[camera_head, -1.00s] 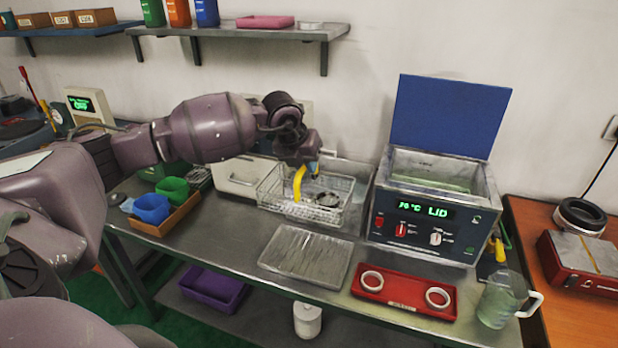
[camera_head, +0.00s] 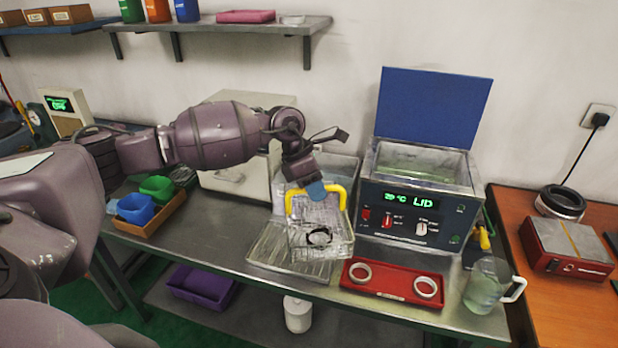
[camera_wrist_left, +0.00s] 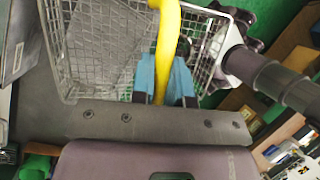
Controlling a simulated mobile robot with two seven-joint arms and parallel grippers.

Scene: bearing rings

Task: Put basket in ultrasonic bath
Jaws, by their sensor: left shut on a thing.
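The wire basket (camera_head: 322,246) has a yellow handle (camera_head: 342,196) and a dark ring (camera_head: 319,236) inside it. My left gripper (camera_head: 314,190) is shut on the yellow handle. The basket hangs in front of the bath, over the ribbed metal tray. In the left wrist view the blue fingertips (camera_wrist_left: 165,78) close beside the yellow handle (camera_wrist_left: 167,40), with the basket mesh (camera_wrist_left: 100,45) behind. The ultrasonic bath (camera_head: 408,205) stands to the right of the basket, its blue lid (camera_head: 433,118) raised and its tank (camera_head: 420,160) open. My right gripper is not in view.
A red tray (camera_head: 392,281) with two pale rings lies in front of the bath. A glass beaker (camera_head: 487,285) stands at the bench's right end. A ribbed metal tray (camera_head: 270,250) lies below the basket. Blue and green bins (camera_head: 136,208) are at left.

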